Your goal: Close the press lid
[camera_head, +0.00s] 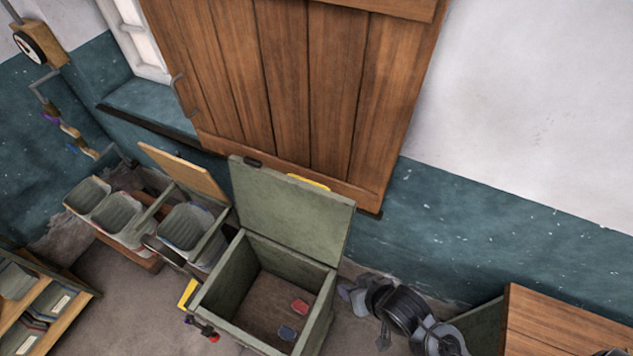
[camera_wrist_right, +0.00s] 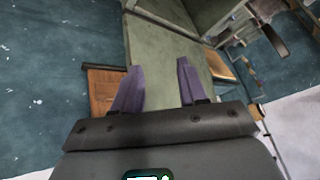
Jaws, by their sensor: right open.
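The press looks like a green open-topped box (camera_head: 212,290) standing on the floor. Its green lid (camera_head: 290,212) is hinged at the back and stands raised, leaning toward the wall. My right gripper (camera_head: 352,296) is just right of the box, below the lid's right edge, open and apparently empty. In the right wrist view its two purple-grey fingers (camera_wrist_right: 157,68) are spread in front of a green panel (camera_wrist_right: 155,45); I cannot tell whether they touch it. My left gripper is not in view.
Grey bins (camera_head: 116,212) and a tilted wooden board (camera_head: 183,171) stand left of the box. A wooden cabinet (camera_head: 560,325) is at the lower right. A shelf unit (camera_head: 50,310) is at the lower left. A large wooden shutter (camera_head: 300,90) hangs behind the lid.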

